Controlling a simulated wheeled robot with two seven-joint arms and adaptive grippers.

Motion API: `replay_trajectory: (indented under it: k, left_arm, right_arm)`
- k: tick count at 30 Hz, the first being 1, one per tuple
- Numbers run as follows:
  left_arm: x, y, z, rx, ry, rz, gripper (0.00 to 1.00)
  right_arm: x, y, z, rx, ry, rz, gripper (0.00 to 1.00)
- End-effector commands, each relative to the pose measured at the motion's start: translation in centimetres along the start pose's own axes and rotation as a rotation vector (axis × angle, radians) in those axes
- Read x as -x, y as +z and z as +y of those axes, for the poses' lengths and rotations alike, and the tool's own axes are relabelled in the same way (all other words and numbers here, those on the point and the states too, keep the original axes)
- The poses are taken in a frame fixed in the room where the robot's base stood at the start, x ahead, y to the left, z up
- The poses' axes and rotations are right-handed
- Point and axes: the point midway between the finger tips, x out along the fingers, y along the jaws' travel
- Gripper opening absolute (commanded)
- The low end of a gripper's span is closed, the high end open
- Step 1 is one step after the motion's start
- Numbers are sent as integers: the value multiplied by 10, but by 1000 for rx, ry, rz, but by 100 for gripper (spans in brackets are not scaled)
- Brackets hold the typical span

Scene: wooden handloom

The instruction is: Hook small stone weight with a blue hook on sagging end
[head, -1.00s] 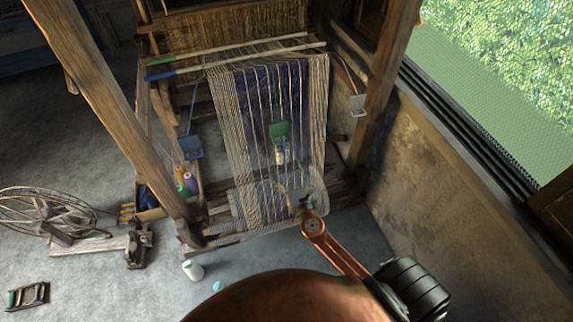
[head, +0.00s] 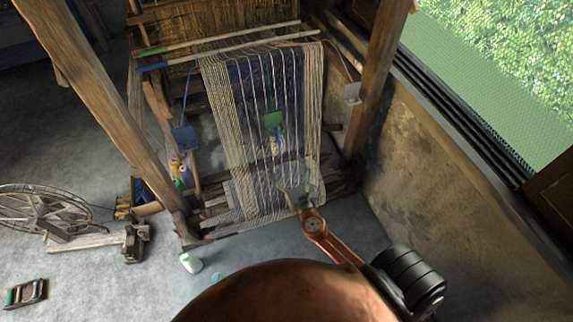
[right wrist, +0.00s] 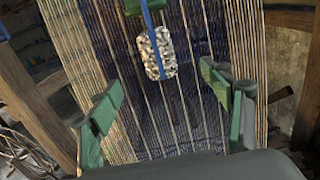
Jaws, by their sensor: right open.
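A small speckled stone weight (right wrist: 155,52) with a blue band down its face hangs upright in front of the warp threads, below a green plate (right wrist: 140,5). In the head view the stone (head: 274,146) shows small under the green plate (head: 273,120). My right gripper (head: 297,190) is in front of the lower warp. In the right wrist view its green-padded fingers (right wrist: 160,98) are spread wide and empty. The stone is beyond and above the fingertips, not between the pads. Whether the stone's band ends in a hook is too small to tell. My left gripper is not seen.
A blue plate (head: 184,138) hangs at the loom's left, a grey plate (head: 352,93) at its right post. Wooden loom posts (head: 95,110) flank the warp (head: 225,130). A white bottle (head: 190,262) stands on the floor. A spinning wheel (head: 42,215) is at left.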

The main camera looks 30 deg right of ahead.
Motion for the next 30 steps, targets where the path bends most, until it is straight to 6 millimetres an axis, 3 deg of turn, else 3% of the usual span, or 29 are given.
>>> replay_trajectory:
  k: [5,16,30]
  left_arm:
    - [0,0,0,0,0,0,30]
    - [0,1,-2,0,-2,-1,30]
    - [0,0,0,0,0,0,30]
  right_arm:
    - [0,0,0,0,0,0,86]
    - [7,-2,0,0,0,4,86]
    - [95,-1,0,2,1,2,86]
